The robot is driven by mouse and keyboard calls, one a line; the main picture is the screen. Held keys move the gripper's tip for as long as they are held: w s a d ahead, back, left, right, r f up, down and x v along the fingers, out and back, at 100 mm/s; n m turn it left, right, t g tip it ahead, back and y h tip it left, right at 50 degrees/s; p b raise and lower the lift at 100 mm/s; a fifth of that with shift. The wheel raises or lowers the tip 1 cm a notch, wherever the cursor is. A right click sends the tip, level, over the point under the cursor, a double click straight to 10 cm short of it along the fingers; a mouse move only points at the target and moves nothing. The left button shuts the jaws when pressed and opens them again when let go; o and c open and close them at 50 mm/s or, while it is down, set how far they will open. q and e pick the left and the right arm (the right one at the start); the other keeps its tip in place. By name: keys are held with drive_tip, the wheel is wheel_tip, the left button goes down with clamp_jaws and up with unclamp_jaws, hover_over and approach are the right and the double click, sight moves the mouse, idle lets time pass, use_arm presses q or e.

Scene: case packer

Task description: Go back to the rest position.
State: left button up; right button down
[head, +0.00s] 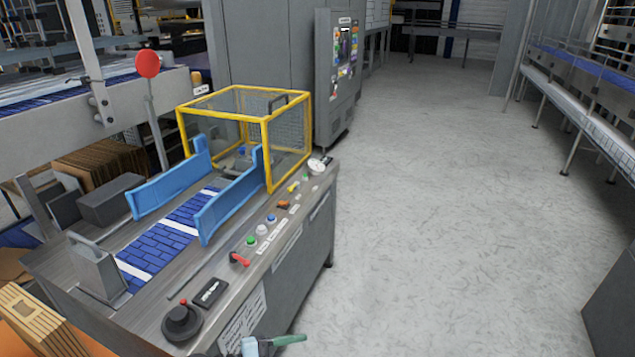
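The case packer (190,260) stands at the left, a grey machine with a blue belt (165,236) between two blue guide rails (228,205). A yellow-framed mesh guard (290,140) covers its far end. Its front panel carries several coloured buttons, a red lever (240,260) and a black knob with a red top (182,322).
A grey control cabinet (337,80) stands behind the machine. A red disc on a post (147,64) rises at the left. A long conveyor (590,100) runs along the right. The grey floor (440,220) between is clear.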

use_arm(q)
drive_tip(key=s+a+f+n+t+y, duration=0.1)
drive_tip(key=s+a+f+n+y, duration=0.3)
drive_tip(key=s+n, duration=0.3)
drive_tip(key=s+a+f+n+t+y, duration=0.1)
drive_tip(key=s+a+f+n+y, duration=0.3)
drive_tip(key=s, duration=0.5)
drive_tip(key=s+a+f+n+t+y, duration=0.2)
drive_tip(key=s+a+f+n+y, duration=0.2)
drive_tip(key=s+a+n, duration=0.4)
drive_tip(key=n+y, duration=0.1)
drive_tip(key=n, duration=0.1)
drive_tip(key=shift+s+f+n, duration=0.15)
drive_tip(key=shift+f+n, duration=0.15)
idle(0.5)
